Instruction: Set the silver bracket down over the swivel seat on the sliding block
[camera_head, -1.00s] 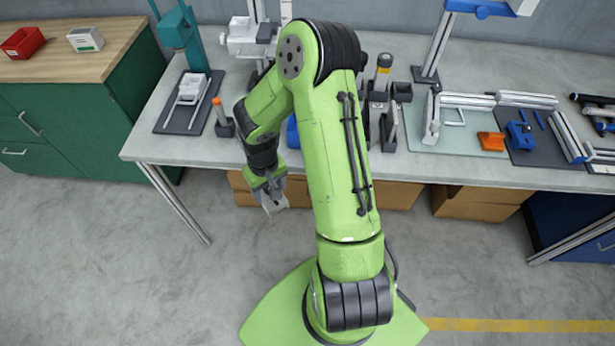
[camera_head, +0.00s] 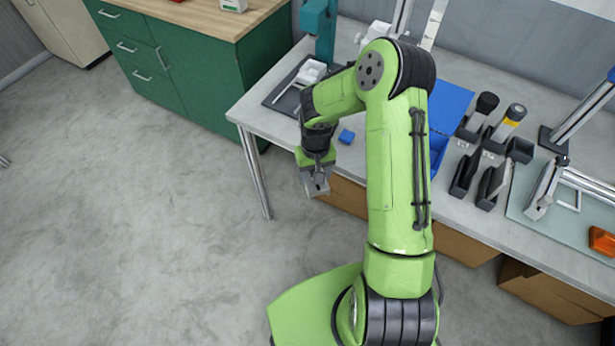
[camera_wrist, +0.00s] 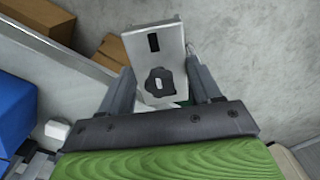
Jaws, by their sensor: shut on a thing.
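The silver bracket (camera_head: 318,186) hangs from my gripper (camera_head: 317,172), in front of the table's left front edge and above the floor. In the wrist view, my gripper's fingers (camera_wrist: 160,88) are shut on the bracket from both sides; the bracket (camera_wrist: 172,42) is a pale plate with a dark slot and a black irregular opening or knob. A pale block-like part (camera_head: 312,72) sits on a dark mat (camera_head: 276,98) at the table's left end, partly behind my arm. I cannot tell whether it is the sliding block, and no swivel seat can be made out.
The grey table (camera_head: 248,112) also carries a teal stand (camera_head: 319,32), a small blue block (camera_head: 346,136), a blue bin (camera_head: 437,150) and black holders (camera_head: 465,176). A green cabinet (camera_head: 180,62) stands left. Cardboard boxes (camera_head: 545,290) lie under the table. The floor at left is clear.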

